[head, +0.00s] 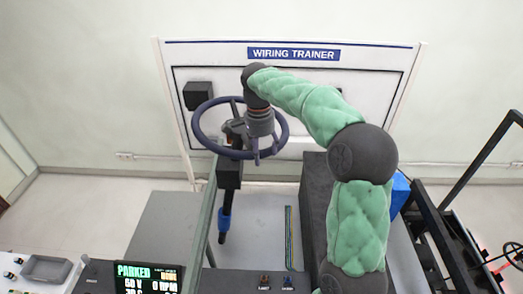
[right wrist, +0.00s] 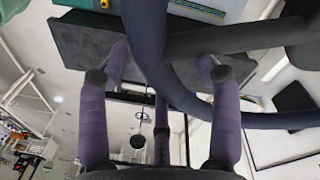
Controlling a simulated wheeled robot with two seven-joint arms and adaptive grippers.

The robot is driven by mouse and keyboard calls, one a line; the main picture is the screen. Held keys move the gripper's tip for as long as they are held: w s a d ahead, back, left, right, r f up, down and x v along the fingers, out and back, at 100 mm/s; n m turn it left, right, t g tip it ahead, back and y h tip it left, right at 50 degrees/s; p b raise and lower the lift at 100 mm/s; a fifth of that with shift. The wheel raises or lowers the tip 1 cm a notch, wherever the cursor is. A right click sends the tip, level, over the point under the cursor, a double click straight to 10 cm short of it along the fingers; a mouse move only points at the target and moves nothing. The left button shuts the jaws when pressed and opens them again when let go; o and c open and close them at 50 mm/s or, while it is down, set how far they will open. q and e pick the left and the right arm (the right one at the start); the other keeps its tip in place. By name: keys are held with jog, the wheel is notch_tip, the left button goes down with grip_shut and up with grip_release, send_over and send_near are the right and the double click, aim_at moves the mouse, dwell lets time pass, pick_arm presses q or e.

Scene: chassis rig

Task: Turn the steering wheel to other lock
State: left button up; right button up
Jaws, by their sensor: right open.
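The steering wheel (head: 198,118) is a dark purple-grey ring with spokes, in front of the white panel in the head view. My right gripper (head: 258,152) reaches down over the right part of the wheel. In the right wrist view its purple-grey fingers (right wrist: 160,60) are spread open. The wheel's curved rim (right wrist: 185,98) crosses the space between them; I cannot tell whether any finger touches it. The wheel's hub is partly hidden behind my right arm in the head view. My left gripper is out of view.
A panel labelled WIRING TRAINER (head: 293,54) stands behind the wheel with a black box (head: 197,95) on it. The steering column (head: 225,215) runs below. A display (head: 148,276) reads PARKED at the lower left. A dark box (head: 313,205) and black frame bars (head: 436,222) are at the right.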

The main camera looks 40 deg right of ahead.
aim_at(284, 137)
grip_shut()
jog(key=shift+s+d+f+n, duration=0.1)
jog(key=shift+d+n, duration=0.3)
jog(key=shift+d, duration=0.15)
jog(key=shift+s+d+f+n, duration=0.1)
jog(key=shift+d+n, duration=0.3)
jog(key=shift+d, duration=0.1)
jog(key=d+n, duration=0.1)
jog(key=d, duration=0.1)
jog(key=d+n, duration=0.2)
jog(key=w+d+n+t+h, duration=0.1)
jog(key=d+n, duration=0.1)
jog(key=shift+w+d+f+p, duration=0.1)
jog(key=shift+d+f+p, duration=0.15)
jog(key=shift+f+p, duration=0.1)
jog(key=shift+w+d+n, duration=0.4)
jog(key=shift+d+n, duration=0.4)
jog(key=shift+t, duration=0.3)
grip_release()
jog(key=shift+w+d+f, duration=0.1)
jog(key=shift+d, duration=0.05)
